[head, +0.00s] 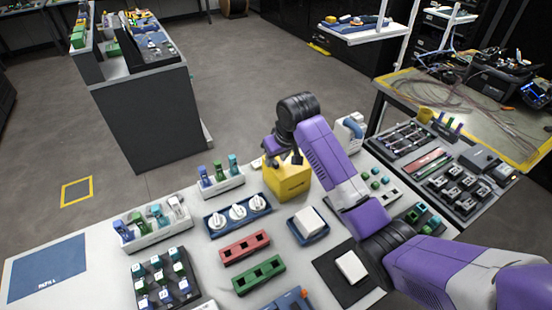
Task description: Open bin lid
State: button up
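The yellow bin (290,184) stands near the back edge of the white table, with dark markings on its front. My purple arm reaches over the table from the lower right. My gripper (283,160) points down at the top of the bin, with its dark fingers at or just above it. The gripper and wrist cover much of the bin's top, so the lid's state and any contact cannot be made out. The fingers are too small and dark to show their opening.
On the white table (95,240) stand a blue tray with white round pieces (238,213), a red block (244,247), a green block (259,275) and a blue tray with a white box (307,224). A small rack (221,186) stands left of the bin. Open floor lies behind.

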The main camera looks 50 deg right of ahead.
jog(key=shift+w+f, duration=0.15)
jog(key=shift+f, duration=0.3)
jog(key=shift+c, duration=0.3)
grip_shut()
jog(key=shift+d, duration=0.15)
dwell(0.8)
